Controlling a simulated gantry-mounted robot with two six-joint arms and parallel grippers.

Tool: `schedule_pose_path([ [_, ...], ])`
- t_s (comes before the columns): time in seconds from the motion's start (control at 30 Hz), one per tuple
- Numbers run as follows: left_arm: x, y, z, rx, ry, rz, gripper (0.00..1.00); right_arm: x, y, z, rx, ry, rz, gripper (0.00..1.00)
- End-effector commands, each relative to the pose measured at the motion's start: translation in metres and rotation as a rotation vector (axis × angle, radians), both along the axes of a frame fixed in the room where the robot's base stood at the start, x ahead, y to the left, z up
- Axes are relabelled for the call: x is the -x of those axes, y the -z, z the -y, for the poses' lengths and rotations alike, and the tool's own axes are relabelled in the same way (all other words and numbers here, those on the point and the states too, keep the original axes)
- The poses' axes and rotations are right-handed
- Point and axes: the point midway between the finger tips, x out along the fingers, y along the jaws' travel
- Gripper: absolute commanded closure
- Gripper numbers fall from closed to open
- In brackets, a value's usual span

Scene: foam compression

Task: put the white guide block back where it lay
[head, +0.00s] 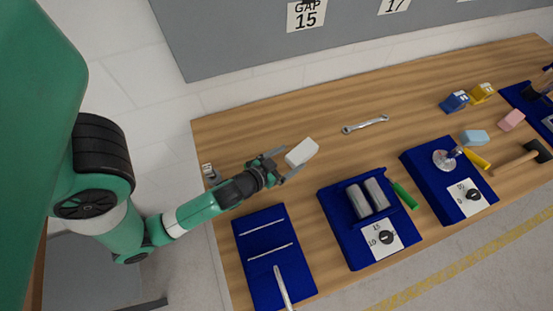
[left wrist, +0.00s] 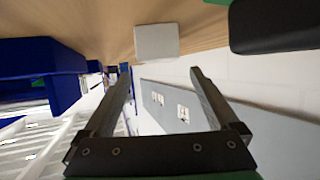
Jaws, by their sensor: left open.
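The white guide block (head: 301,152) lies on the wooden table, left of the wrench. In the left wrist view the white guide block (left wrist: 156,42) shows just past the fingertips, near the top of the picture. My left gripper (head: 290,160) is open, with its two fingers spread toward the block from the left. In the left wrist view the left gripper (left wrist: 160,72) has nothing clearly between its fingers. Whether a finger touches the block I cannot tell. My right gripper is not in view.
A wrench (head: 366,124) lies right of the block. A blue fixture with two grey rollers (head: 358,202) stands in front, beside a blue tray (head: 262,232) with thin rods. A second blue fixture (head: 427,167) stands further right. The table behind the block is clear.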

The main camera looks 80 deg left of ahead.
Motion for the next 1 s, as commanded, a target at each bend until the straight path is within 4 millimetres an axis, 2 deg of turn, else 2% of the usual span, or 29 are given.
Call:
schedule_pose_path([
  [0.03, 0.011, -0.004, 0.008, -0.001, 0.005, -0.003, 0.06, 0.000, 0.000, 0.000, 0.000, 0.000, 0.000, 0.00],
  [0.2, 0.042, -0.018, 0.029, 0.000, 0.009, -0.003, 0.06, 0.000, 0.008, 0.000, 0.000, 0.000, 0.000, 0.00],
  [0.43, 0.058, -0.029, 0.038, 0.000, 0.002, 0.002, 0.06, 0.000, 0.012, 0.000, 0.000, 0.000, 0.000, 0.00],
  [0.87, 0.058, -0.031, 0.039, -0.001, 0.000, 0.005, 0.06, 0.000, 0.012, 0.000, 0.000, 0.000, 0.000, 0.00],
  [0.93, 0.048, -0.036, 0.039, 0.000, 0.007, 0.026, 0.06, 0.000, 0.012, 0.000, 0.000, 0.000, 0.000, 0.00],
  [1.0, 0.025, -0.051, 0.042, 0.002, 0.025, 0.079, 0.06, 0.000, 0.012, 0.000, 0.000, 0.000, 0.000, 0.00],
])
